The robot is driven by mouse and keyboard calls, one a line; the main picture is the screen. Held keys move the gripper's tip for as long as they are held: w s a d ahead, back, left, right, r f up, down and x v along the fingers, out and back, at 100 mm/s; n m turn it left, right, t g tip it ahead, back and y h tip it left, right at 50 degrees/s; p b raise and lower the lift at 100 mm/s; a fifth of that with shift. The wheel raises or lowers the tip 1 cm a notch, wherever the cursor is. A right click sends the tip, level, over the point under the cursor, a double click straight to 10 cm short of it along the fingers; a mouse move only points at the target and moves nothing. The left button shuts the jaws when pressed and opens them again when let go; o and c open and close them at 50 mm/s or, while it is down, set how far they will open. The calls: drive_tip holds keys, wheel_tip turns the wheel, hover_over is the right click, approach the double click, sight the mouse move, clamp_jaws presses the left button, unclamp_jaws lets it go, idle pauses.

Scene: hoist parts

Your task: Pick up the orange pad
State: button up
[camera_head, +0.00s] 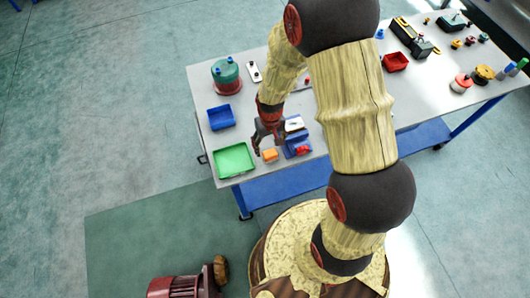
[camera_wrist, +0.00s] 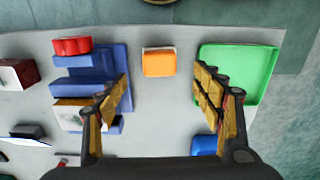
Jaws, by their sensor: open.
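The orange pad (camera_head: 269,155) is a small block lying on the grey table near its front edge, between the green tray and a blue fixture. In the wrist view the orange pad (camera_wrist: 158,62) is fully visible, lying ahead of and between my fingers. My gripper (camera_head: 268,140) is above the table close to the pad. In the wrist view my gripper (camera_wrist: 166,88) is open, with its two fingers wide apart and nothing between them. The pad is not in its grasp.
The green tray (camera_head: 234,159) stands left of the pad. The blue fixture (camera_head: 291,153) with a red part (camera_head: 303,150) stands right of it. A blue bin (camera_head: 221,117) lies farther back. Bare table surrounds the pad closely.

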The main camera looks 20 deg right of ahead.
sight(270, 153)
wheel_tip(270, 153, down, 3)
drive_tip(key=shift+w+r, duration=0.1)
drive_tip(key=shift+r, duration=0.1)
drive_tip(key=f, duration=0.5)
drive_tip(key=shift+s, duration=0.3)
drive_tip(key=shift+d, duration=0.1)
drive_tip(key=c, duration=0.3)
drive_tip(key=c, duration=0.9)
